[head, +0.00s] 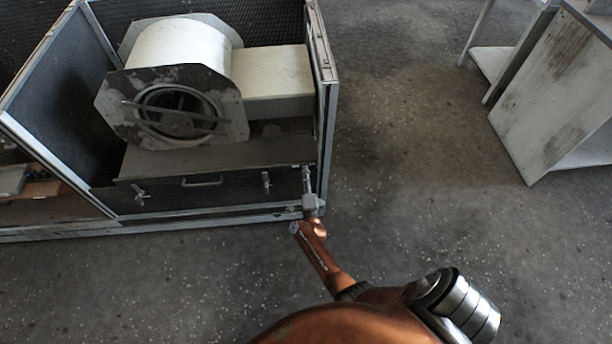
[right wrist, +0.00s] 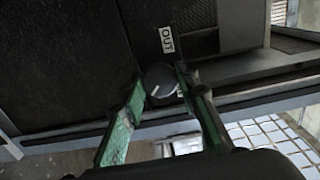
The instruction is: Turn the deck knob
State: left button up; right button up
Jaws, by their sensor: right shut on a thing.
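In the head view, my right gripper (head: 308,180) is at the right end of the deck's front panel (head: 225,188), and the knob is hidden there. My left gripper is not in view.
The blower housing (head: 175,100) stands on the deck inside the open cabinet. The cabinet's right post (head: 324,100) is close beside my right gripper. Two latches and a handle (head: 202,182) project from the front panel. Open floor lies right; a worn pale panel (head: 555,95) stands at far right.

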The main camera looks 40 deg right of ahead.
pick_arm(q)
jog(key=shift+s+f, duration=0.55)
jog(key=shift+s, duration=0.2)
pick_arm(e)
jog(key=shift+w+a+n, duration=0.1)
jog(key=shift+n, duration=0.75)
jog(key=shift+w+a+n, duration=0.1)
jog(key=shift+n, duration=0.75)
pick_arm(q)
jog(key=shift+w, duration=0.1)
pick_arm(e)
jog(key=o, duration=1.2)
jog(key=shift+s, duration=0.1)
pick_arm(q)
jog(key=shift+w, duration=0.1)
pick_arm(e)
jog(key=shift+d, duration=0.15)
